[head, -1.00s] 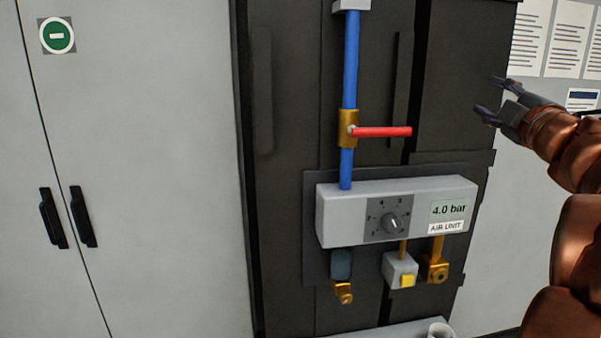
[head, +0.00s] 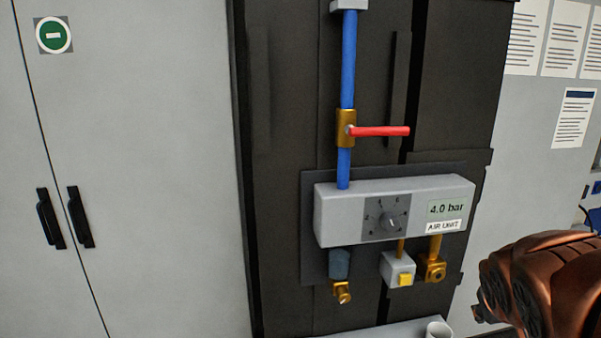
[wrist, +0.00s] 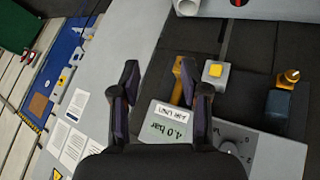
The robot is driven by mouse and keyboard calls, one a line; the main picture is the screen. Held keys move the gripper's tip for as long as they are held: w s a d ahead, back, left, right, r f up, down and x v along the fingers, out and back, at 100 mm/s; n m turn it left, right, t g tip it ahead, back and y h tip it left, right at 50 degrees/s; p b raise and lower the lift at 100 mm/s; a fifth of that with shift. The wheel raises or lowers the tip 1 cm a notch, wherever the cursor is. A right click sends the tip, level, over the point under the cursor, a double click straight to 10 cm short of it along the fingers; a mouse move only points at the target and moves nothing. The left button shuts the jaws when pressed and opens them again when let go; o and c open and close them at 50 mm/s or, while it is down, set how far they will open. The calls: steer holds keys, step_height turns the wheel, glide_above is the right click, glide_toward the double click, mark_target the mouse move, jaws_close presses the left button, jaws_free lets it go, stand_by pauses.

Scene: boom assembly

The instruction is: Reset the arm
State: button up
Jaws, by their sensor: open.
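My gripper (wrist: 165,95) shows in the wrist view with its two dark fingers apart and nothing between them. In the head view only my copper-coloured arm shows at the lower right, and the gripper is out of that picture. The grey air unit (head: 335,217) is on the dark cabinet. Its display reads 4.0 bar, and it has a round dial (head: 390,221). In the wrist view the air unit (wrist: 268,158) appears turned over, beyond the fingers. I cannot tell the exact gap between the fingers and the unit.
A blue pipe (head: 348,60) with a red valve handle (head: 380,131) rises above the unit. A yellow button (head: 405,279) and brass fittings (head: 435,270) hang below. A grey cabinet (head: 150,150) stands left. Papers (head: 573,118) are on the right wall.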

steer(key=s+a+f+g+y, duration=0.2)
steer(key=s+a+f+g, duration=0.2)
steer(key=s+a, duration=0.4)
steer(key=s+a+f+g+y, duration=0.2)
steer(key=s+a+f+g, duration=0.2)
steer(key=s+a+f, duration=0.3)
steer(key=s+a, duration=0.1)
steer(key=s, duration=0.4)
steer(key=shift+n+y, duration=0.4)
steer(key=shift+s+d+f, duration=0.1)
